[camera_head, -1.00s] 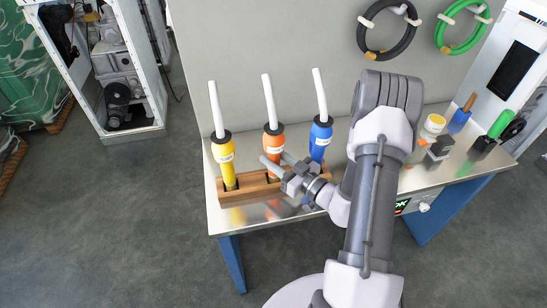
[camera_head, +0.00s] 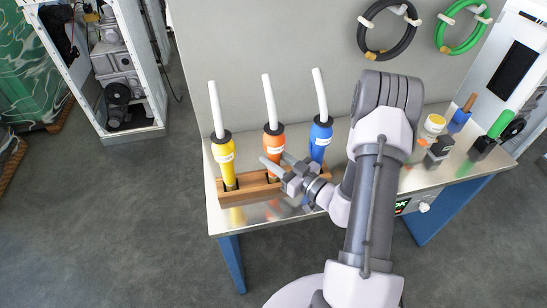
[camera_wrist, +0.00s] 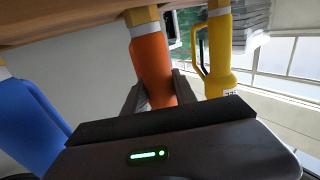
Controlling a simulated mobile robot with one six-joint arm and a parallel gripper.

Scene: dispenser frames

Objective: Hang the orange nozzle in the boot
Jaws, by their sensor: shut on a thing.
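The orange nozzle (camera_head: 272,149) stands upright in the wooden rack (camera_head: 250,199), between the yellow and blue nozzles. A pale hose rises from its top. My gripper (camera_head: 275,167) reaches it from the right, and its fingers are around the lower orange body. In the wrist view the orange nozzle (camera_wrist: 151,62) lies between the two grey fingers of my gripper (camera_wrist: 160,94), which is shut on it. The nozzle's lower end is partly hidden by my fingers in the head view. I cannot tell for certain which thing is the boot.
The yellow nozzle (camera_head: 225,157) and blue nozzle (camera_head: 319,140) stand close on either side. Small dark box-like items, one (camera_head: 440,147) among them, stand on the table's right part. Coiled black (camera_head: 386,53) and green hoses hang on the panel behind. Bare table lies before the rack.

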